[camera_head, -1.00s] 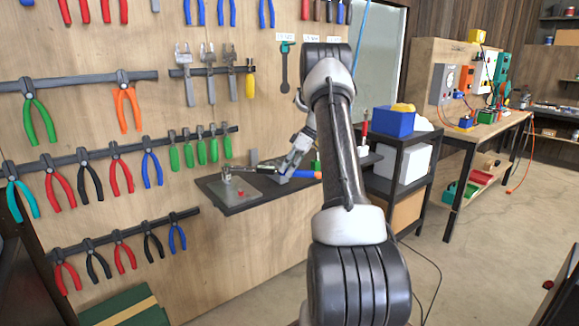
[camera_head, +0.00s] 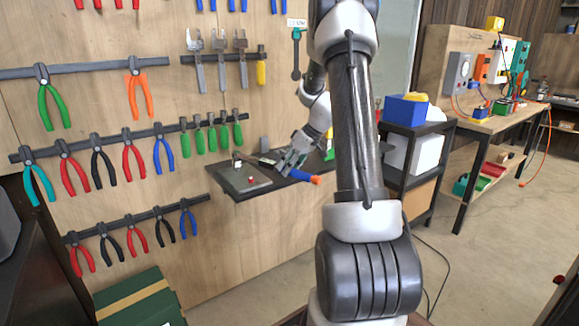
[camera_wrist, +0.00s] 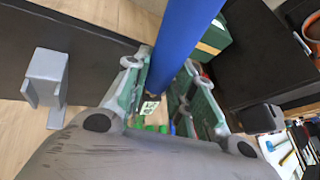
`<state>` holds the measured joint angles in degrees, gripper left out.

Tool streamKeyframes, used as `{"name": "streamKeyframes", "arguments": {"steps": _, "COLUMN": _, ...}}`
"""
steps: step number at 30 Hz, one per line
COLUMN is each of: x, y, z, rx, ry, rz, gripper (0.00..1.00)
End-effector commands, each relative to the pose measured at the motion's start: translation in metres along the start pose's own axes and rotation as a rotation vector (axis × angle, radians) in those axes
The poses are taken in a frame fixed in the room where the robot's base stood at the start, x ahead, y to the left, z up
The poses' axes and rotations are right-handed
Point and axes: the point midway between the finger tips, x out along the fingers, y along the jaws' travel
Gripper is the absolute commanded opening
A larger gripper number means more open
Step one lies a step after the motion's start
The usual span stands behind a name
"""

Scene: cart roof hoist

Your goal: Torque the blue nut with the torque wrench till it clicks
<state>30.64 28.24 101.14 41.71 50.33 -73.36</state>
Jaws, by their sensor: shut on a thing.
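My gripper (camera_head: 293,155) is low over the dark wall shelf in the head view, beside a tool handle with an orange end (camera_head: 316,180). In the wrist view my gripper (camera_wrist: 165,95) has its green-padded fingers on both sides of a thick blue handle (camera_wrist: 188,32), which I take to be the torque wrench, and is shut on it. The grey plate (camera_head: 258,186) lies at the shelf's left with a small upright post (camera_head: 237,160) and a small red piece (camera_head: 251,180) on it. I cannot make out the blue nut or whether the wrench head sits on it.
The shelf (camera_head: 240,196) juts from a wooden tool wall hung with pliers and calipers. A grey bracket (camera_wrist: 46,85) stands on the dark surface in the wrist view. A black cart with a blue bin (camera_head: 407,110) stands to the right.

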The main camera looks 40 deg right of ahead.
Motion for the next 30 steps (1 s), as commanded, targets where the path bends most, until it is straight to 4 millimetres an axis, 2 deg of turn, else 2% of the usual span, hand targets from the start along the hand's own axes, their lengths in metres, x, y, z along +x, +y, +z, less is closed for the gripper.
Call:
{"name": "streamKeyframes", "arguments": {"steps": 12, "x": -0.008, "y": 0.053, "z": -0.014, "rx": -0.18, "ry": -0.053, "rz": -0.096, "gripper": 0.0}}
{"name": "streamKeyframes", "arguments": {"steps": 25, "x": -0.011, "y": 0.063, "z": -0.017, "rx": -0.219, "ry": -0.066, "rz": -0.118, "gripper": 0.0}}
{"name": "streamKeyframes", "arguments": {"steps": 30, "x": -0.01, "y": 0.096, "z": -0.032, "rx": -0.334, "ry": -0.101, "rz": -0.178, "gripper": 0.0}}
